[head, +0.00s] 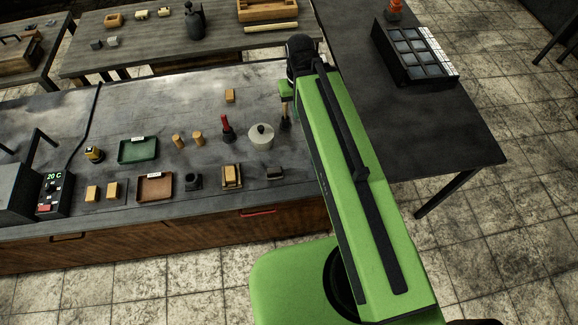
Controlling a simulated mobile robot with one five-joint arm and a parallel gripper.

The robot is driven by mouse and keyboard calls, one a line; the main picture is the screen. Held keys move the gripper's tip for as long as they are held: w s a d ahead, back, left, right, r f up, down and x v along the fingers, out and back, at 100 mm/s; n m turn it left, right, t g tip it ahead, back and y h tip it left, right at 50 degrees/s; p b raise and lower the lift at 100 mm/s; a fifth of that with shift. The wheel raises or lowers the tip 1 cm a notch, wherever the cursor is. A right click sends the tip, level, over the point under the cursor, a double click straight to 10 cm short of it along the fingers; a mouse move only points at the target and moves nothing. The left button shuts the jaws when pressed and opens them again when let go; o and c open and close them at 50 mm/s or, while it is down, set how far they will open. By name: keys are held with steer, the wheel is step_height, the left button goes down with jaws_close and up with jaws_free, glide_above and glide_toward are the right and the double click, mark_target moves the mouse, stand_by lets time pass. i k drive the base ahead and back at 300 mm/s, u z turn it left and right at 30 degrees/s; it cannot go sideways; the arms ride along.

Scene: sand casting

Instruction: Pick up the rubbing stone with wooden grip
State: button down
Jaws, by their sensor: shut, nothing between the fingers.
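The likeliest rubbing stone with wooden grip is a tan wooden block with dark parts (231,176) near the front edge of the grey workbench. It is small in the head view, so I cannot be sure of it. My gripper (285,108) is shut and empty over the right part of the bench, to the right of and farther back than this block and apart from it. My green arm hides the bench's right end.
Nearby are a pale round lidded pot (261,137), a red-handled tool (227,128), a small dark block (275,173), a dark cup (193,181), a brown tray (154,188) and a green tray (138,150). A dark table (450,140) stands to the right.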

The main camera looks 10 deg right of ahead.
mark_target(273, 173)
steer(key=z, duration=0.9)
steer(key=k, duration=1.15)
steer(key=u, duration=0.75)
steer(key=i, duration=1)
steer(key=u, duration=0.05)
